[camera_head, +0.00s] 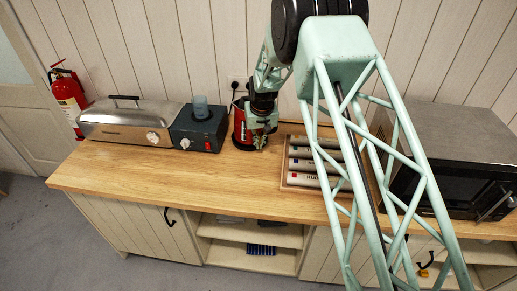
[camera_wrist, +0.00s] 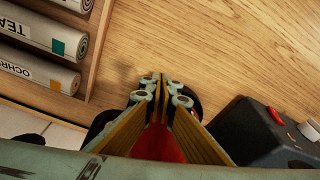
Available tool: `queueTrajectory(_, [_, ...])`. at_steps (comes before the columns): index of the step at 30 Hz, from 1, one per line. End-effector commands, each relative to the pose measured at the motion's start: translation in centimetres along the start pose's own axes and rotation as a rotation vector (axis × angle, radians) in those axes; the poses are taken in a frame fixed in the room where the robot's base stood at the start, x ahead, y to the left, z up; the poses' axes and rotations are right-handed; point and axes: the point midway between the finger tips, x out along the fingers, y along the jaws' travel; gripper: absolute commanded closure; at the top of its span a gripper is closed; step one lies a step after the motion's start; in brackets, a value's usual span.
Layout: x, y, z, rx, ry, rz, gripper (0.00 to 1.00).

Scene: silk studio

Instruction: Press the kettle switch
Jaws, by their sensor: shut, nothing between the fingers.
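The kettle (camera_head: 239,124) is a red and black body on the counter in the head view, partly covered by my arm's end. My gripper (camera_head: 259,147) hangs at its front right side, low and pointing down. In the wrist view my gripper (camera_wrist: 160,80) has its fingertips together with nothing between them. A red surface (camera_wrist: 165,148) and dark rounded edges show behind and beside the fingers, probably the kettle. I cannot make out the kettle's switch in either view, nor tell whether my fingers touch the kettle.
A dark appliance (camera_head: 197,131) with a red switch stands left of the kettle, beside a steel roaster (camera_head: 125,122). A wooden tray (camera_head: 285,178) of labelled rolls lies to the right, then a microwave (camera_head: 420,190). The counter front (camera_head: 190,172) is bare.

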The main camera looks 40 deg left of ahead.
Motion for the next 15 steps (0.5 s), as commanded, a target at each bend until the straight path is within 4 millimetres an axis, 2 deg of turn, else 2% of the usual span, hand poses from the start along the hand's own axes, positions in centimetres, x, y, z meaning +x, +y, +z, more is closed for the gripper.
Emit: queueTrajectory(15, [0.46,0.0,0.12,0.0,0.0,0.0,1.0])
